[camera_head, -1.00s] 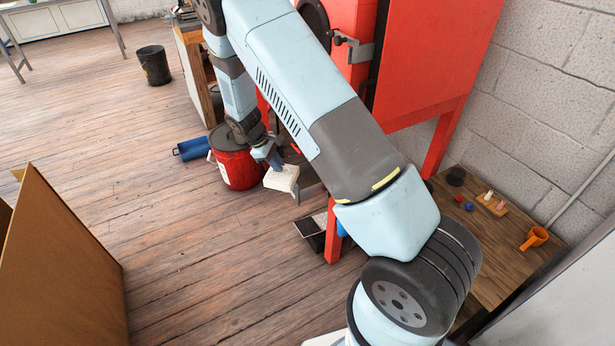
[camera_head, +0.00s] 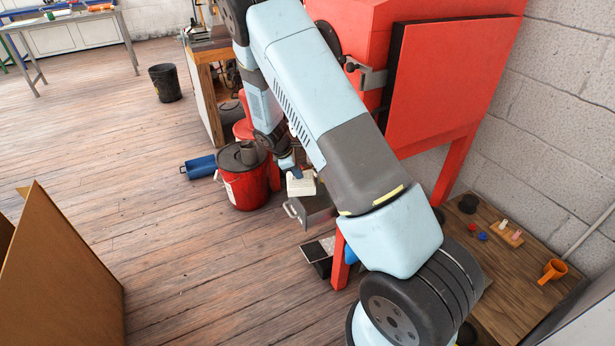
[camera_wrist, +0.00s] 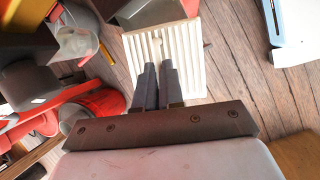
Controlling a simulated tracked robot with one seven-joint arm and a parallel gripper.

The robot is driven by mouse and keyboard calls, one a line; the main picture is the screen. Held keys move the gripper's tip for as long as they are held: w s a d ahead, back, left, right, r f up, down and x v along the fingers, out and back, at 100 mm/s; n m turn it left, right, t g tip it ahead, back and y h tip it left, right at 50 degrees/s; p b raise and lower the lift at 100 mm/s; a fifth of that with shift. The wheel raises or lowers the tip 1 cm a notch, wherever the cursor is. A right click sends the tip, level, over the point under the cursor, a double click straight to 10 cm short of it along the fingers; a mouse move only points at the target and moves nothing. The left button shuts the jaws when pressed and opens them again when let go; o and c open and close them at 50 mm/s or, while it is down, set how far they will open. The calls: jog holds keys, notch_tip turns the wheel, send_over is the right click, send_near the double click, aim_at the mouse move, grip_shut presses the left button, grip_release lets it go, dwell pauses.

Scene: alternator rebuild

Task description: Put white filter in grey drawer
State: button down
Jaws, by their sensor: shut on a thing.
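The white filter (camera_head: 301,184) is a pale, pleated block, and its ribbed face fills the upper middle of the wrist view (camera_wrist: 190,60). My gripper (camera_head: 291,170) is shut on it, with both dark fingers (camera_wrist: 158,75) close together at the filter's near side in the wrist view. The grey drawer (camera_head: 318,217) stands pulled out under the red cabinet, with a handle at its left front. In the head view the filter appears just above and behind the drawer's left part, held up off the floor. My arm covers the drawer's right side, and its inside is mostly hidden.
A red bucket (camera_head: 246,188) stands left of the drawer, with a blue container (camera_head: 199,167) beside it. A black and white box (camera_head: 319,256) lies below the drawer. The red cabinet (camera_head: 447,70) rises behind my arm.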

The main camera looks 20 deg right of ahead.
aim_at(310, 176)
jog(key=d, duration=0.3)
jog(key=w+d, duration=0.1)
jog(key=d, duration=0.1)
jog(key=shift+d+f, duration=0.1)
jog(key=shift+f, duration=1.65)
jog(key=shift+f, duration=0.6)
jog(key=c, duration=1.3)
grip_release()
jog(key=shift+o, duration=0.2)
